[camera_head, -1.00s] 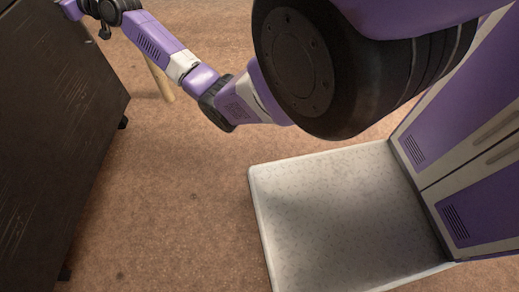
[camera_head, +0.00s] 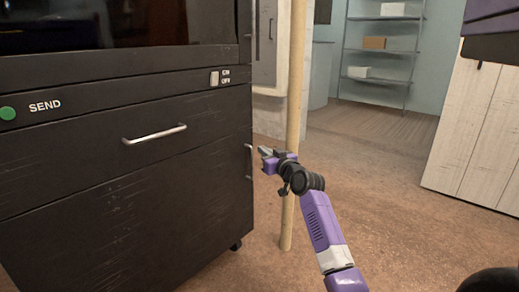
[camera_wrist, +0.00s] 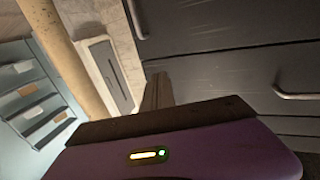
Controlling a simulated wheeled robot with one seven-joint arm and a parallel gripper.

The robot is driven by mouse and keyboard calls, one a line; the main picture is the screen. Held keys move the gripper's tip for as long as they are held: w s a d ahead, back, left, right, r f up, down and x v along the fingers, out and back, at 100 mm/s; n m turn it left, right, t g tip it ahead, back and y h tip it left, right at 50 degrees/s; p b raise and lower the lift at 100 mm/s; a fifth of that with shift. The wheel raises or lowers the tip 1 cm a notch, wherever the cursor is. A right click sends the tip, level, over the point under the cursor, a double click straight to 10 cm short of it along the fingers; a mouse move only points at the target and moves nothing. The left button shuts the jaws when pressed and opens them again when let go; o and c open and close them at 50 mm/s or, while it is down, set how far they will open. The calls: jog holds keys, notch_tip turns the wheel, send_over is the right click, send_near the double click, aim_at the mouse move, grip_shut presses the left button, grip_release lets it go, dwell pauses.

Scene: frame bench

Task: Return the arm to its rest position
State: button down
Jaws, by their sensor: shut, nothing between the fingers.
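My gripper (camera_head: 266,153) is at the end of my purple and black arm, near the middle of the head view. It is shut and empty. It points left, close to the right side of the black cabinet (camera_head: 120,190). I cannot tell the exact gap between them. The black cabinet (camera_wrist: 220,60) fills the upper right there. Part of my arm runs out of the head view at the lower right.
A wooden post (camera_head: 296,90) stands right behind my gripper. The cabinet's front has a drawer handle (camera_head: 154,135), a green SEND button (camera_head: 7,113) and a switch (camera_head: 214,78). A shelf rack (camera_head: 385,50) stands far back. A pale panelled piece (camera_head: 480,130) stands right. Brown floor between is clear.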

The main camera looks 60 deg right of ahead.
jog(key=s+a+p, duration=0.1)
jog(key=s, duration=0.5)
jog(key=shift+a, duration=0.35)
